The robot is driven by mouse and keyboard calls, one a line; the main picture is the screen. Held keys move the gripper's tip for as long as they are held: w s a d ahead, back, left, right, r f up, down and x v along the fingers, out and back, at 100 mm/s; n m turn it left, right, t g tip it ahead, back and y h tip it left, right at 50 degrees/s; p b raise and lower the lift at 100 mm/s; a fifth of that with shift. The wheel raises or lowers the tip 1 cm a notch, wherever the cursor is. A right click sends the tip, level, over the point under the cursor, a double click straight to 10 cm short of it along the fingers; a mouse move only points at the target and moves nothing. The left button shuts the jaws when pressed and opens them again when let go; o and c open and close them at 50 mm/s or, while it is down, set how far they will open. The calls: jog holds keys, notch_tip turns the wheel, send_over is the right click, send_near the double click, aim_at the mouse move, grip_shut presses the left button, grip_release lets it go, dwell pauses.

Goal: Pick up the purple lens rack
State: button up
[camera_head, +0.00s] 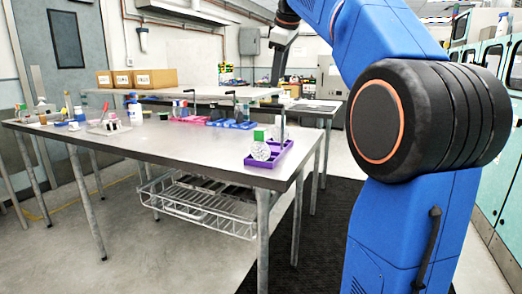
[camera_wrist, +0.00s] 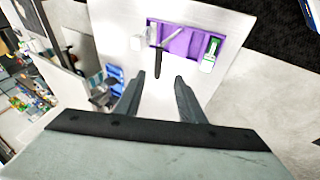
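The purple lens rack (camera_head: 267,160) sits near the right corner of the grey table, with a dark upright handle (camera_head: 282,125), a round clear lens and a green-topped piece at it. In the wrist view the purple rack (camera_wrist: 182,40) lies beyond my fingertips, near the table's edge, with the dark handle (camera_wrist: 157,62) pointing toward the camera. A green and white piece (camera_wrist: 211,50) is at its right end. My gripper (camera_wrist: 161,78) is open, its two fingers apart with nothing between them, and away from the rack. The head view does not clearly show the fingers.
A blue rack (camera_head: 233,123) and a pink rack (camera_head: 192,118) stand farther back on the table (camera_head: 160,140). Bottles and small items crowd its left end. A wire basket (camera_head: 205,203) hangs beneath. The table's middle is clear.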

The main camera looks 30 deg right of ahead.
jog(key=x, duration=1.7)
jog(key=shift+w, duration=0.3)
jog(key=shift+c, duration=0.6)
grip_shut()
jog(key=shift+r, duration=0.1)
dwell(0.3)
